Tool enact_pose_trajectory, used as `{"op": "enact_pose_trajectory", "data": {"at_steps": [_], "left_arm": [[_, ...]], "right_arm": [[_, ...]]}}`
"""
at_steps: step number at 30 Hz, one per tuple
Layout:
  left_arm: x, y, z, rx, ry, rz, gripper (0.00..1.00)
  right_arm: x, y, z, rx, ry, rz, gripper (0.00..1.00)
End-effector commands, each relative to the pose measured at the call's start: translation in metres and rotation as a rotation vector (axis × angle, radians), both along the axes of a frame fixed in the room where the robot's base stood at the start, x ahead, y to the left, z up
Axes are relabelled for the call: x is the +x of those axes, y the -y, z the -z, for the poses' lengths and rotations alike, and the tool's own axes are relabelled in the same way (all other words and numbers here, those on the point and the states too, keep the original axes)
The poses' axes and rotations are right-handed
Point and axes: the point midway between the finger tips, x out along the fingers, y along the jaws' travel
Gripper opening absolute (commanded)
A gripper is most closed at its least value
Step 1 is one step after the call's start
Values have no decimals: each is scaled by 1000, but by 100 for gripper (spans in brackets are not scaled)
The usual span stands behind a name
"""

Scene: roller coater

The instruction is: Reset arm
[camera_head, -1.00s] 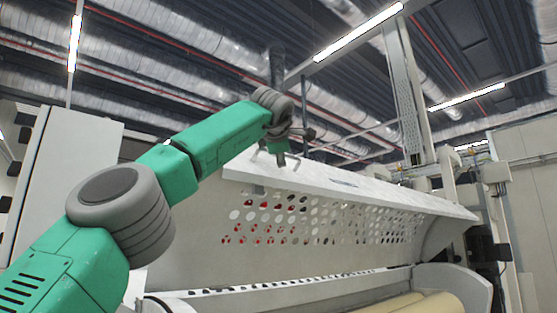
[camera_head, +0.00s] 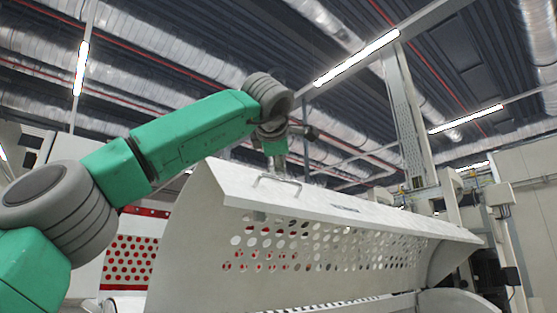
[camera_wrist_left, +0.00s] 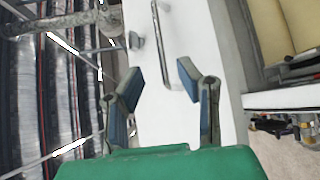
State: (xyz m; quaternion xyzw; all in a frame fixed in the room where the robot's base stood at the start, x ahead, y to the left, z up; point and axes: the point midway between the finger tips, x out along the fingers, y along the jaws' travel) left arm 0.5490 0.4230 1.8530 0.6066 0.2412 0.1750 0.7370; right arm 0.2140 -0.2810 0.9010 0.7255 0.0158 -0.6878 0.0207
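My green left arm comes in from the left in the head view, its left gripper (camera_head: 279,166) just above and behind a metal bar handle (camera_head: 276,181). The handle is on the top of a white cover with round holes (camera_head: 330,205). In the left wrist view the two blue-padded fingers of the left gripper (camera_wrist_left: 160,82) are spread apart with nothing between them. The handle (camera_wrist_left: 160,45) lies beyond the fingertips there, apart from them, over the white cover surface (camera_wrist_left: 175,125). My right gripper is in neither view.
A red perforated panel (camera_head: 131,256) shows behind the cover's left end. A grey upright column (camera_head: 407,120) stands at the back right. Cream rollers (camera_wrist_left: 265,30) show at the right of the wrist view. Open room lies above the cover.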

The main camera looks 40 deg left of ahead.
Motion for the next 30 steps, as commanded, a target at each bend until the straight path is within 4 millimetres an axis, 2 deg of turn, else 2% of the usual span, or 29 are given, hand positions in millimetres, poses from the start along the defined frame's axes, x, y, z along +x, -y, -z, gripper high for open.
{"op": "enact_pose_trajectory", "data": {"at_steps": [6, 23, 26, 29, 30], "left_arm": [[-9, 5, -1, 0, -1, 0, 31], [-8, 6, 1, 4, -4, 0, 31], [7, 14, 14, 44, -23, -5, 31], [39, 32, 47, 144, -65, -11, 31], [56, 42, 67, 199, -88, -9, 31]], "right_arm": [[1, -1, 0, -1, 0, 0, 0], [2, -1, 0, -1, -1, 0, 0], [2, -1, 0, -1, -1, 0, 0], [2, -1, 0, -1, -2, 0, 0], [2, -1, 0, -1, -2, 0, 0]]}}
